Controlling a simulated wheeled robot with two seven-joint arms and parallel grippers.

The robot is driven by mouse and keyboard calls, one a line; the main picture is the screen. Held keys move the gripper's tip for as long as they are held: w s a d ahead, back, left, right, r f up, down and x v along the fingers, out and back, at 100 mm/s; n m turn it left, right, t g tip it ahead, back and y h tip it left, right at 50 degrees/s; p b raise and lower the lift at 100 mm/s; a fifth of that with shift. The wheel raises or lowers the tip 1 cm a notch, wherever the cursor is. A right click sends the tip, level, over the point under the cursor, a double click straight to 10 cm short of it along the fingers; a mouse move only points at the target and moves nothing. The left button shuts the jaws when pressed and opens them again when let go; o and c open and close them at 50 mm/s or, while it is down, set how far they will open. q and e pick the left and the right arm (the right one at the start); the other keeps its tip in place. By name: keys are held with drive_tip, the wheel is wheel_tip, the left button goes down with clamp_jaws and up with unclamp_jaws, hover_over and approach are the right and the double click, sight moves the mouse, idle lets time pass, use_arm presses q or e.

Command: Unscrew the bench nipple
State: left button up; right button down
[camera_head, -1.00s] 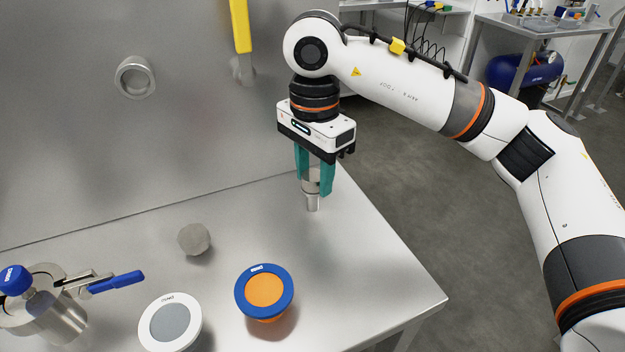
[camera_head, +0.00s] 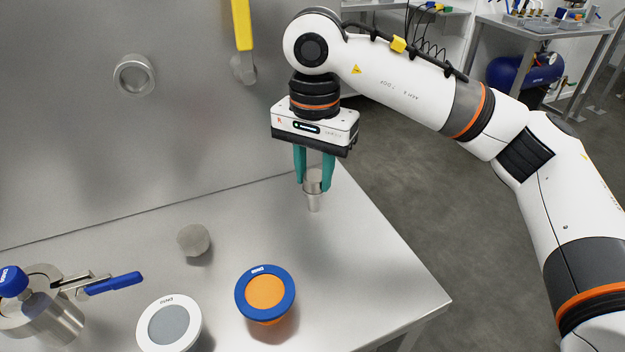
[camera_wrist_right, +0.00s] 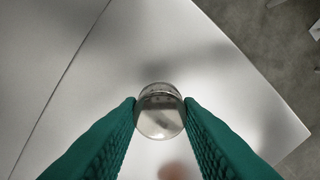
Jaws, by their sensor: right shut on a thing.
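The bench nipple (camera_head: 314,198) is a short metal cylinder with a wider upper part, upright near the right back part of the steel bench. My right gripper (camera_head: 314,186) points straight down from above, its teal fingers shut on the nipple's upper part. In the right wrist view the nipple's round top (camera_wrist_right: 160,112) sits between the two teal fingertips, touched on both sides. Whether its lower end is threaded into the bench cannot be told. My left gripper is not in view.
On the bench (camera_head: 375,285) stand a grey knob-like piece (camera_head: 193,240), an orange-and-blue round piece (camera_head: 265,292), a white-and-grey one (camera_head: 168,324) and a metal vessel with a blue-handled clamp (camera_head: 60,300). A steel wall with a round port (camera_head: 135,75) and a yellow handle (camera_head: 242,25) rises behind.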

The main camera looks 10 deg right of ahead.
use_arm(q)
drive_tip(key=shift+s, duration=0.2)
use_arm(e)
drive_tip(key=shift+s+f, duration=0.15)
drive_tip(key=shift+n, duration=1.3)
drive_tip(key=n, duration=0.3)
drive_tip(key=shift+d, duration=0.1)
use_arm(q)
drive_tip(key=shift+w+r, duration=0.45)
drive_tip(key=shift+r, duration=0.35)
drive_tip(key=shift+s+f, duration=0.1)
